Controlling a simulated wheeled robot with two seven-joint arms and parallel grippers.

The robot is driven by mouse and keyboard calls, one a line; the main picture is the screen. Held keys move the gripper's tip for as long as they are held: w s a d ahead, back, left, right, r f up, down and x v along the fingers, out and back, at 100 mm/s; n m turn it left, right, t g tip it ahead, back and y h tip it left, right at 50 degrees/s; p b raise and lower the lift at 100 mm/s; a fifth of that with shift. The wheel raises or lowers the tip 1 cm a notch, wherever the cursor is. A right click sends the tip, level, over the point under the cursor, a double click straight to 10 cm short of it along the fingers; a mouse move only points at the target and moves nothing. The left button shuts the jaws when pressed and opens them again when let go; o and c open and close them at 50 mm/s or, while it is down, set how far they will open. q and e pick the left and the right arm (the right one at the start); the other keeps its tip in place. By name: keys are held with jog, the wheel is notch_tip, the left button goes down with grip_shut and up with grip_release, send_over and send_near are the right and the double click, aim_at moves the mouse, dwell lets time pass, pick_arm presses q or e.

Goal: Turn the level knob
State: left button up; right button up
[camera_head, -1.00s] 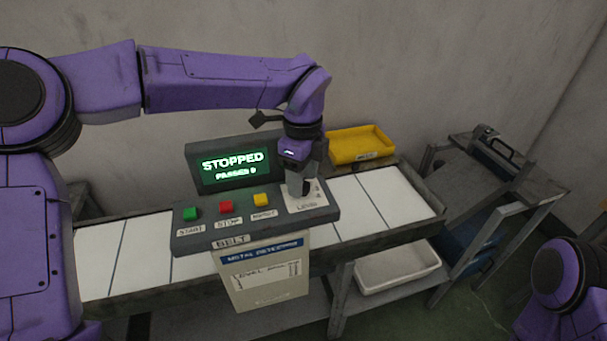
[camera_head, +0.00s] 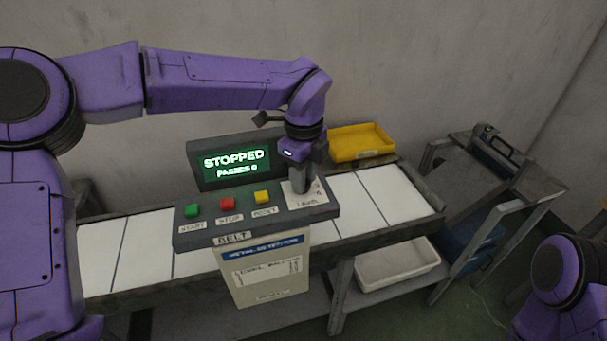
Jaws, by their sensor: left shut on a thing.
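The level knob is at the right end of the grey control panel (camera_head: 215,236), on a white label plate (camera_head: 318,199) marked LEVEL. My left gripper (camera_head: 302,186) points down over that plate and is shut on the knob, which the fingers mostly hide. The display (camera_head: 236,165) behind the panel reads STOPPED and PASSES 0. My right gripper is out of view; only part of my right arm shows at the lower right.
Green (camera_head: 192,211), red (camera_head: 227,204) and yellow (camera_head: 262,197) buttons sit left of the knob. The white belt (camera_head: 367,205) runs behind the panel. A yellow tray (camera_head: 361,143) stands behind the belt. A white bin (camera_head: 397,266) is below, and a grey cart (camera_head: 473,178) stands at right.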

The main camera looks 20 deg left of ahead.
pick_arm(q)
jog(key=m+p, duration=0.1)
jog(key=m, duration=0.2)
jog(key=m+p, duration=0.1)
jog(key=m, duration=0.2)
jog(key=shift+s+m, duration=0.1)
jog(key=shift+m, duration=0.3)
jog(key=m+p, duration=0.3)
jog(key=m, duration=0.1)
jog(key=shift+m, duration=0.3)
jog(key=shift+f+m+p, duration=0.15)
jog(key=shift+m+p, duration=0.85)
jog(key=shift+m, duration=0.7)
jog(key=shift+f, duration=0.1)
jog(key=o, duration=1.1)
jog(key=shift+c, duration=0.2)
